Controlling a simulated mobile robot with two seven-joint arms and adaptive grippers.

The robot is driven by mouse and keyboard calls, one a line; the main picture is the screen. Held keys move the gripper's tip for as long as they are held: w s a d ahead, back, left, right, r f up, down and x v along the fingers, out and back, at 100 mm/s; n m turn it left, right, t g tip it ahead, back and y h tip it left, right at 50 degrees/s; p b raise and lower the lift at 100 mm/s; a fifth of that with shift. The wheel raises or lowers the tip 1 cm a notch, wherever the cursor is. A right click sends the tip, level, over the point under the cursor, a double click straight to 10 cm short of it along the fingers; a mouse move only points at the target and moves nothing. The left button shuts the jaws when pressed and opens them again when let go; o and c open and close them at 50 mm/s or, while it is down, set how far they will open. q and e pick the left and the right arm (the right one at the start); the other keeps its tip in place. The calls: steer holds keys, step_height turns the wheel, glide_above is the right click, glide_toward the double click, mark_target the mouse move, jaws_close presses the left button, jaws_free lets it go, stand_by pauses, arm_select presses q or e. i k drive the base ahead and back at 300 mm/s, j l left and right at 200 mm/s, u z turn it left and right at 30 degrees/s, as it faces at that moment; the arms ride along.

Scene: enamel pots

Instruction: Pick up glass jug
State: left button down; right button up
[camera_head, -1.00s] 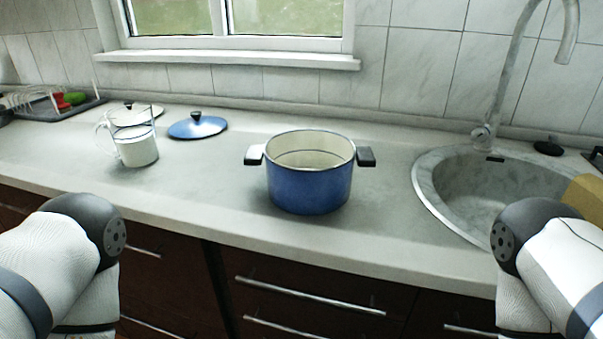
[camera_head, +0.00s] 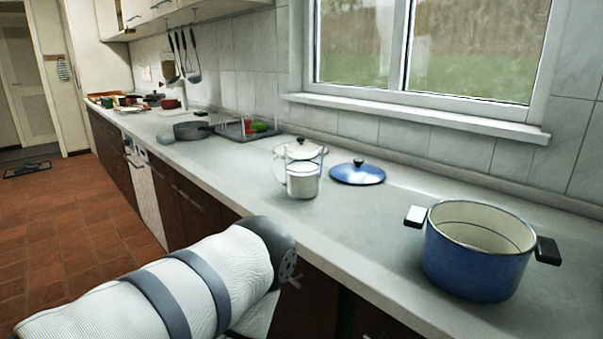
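The glass jug (camera_head: 303,181) stands upright on the counter near the middle of the head view. It is clear, with a handle on its left side and white contents in its lower part. My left arm comes in from the lower left, in front of the counter and below the jug. Its gripper is out of view, and my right arm and gripper are not in view. Nothing touches the jug from my side.
A blue pot (camera_head: 477,252) with black handles stands right of the jug. A blue lid (camera_head: 357,173) lies behind it to the right, and a pale lid (camera_head: 299,149) lies just behind it. A grey pan (camera_head: 192,131) and a dish rack (camera_head: 246,131) are farther left.

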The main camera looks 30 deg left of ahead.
mark_target(303, 161)
steer(key=j+z, duration=0.25)
steer(key=j, duration=0.25)
steer(key=j+z, duration=0.3)
steer(key=j, duration=0.25)
steer(key=j+z, duration=0.25)
steer(key=j, duration=0.3)
steer(key=k+j+z, duration=0.25)
steer(key=j, duration=0.25)
steer(key=j+z, duration=0.25)
steer(key=j, duration=0.25)
steer(key=k+j+z, duration=0.3)
steer(key=j, duration=0.15)
steer(key=k+j+z, duration=0.25)
steer(key=j, duration=0.15)
steer(key=k+j+z, duration=0.25)
steer(key=j, duration=0.15)
steer(key=i, duration=0.1)
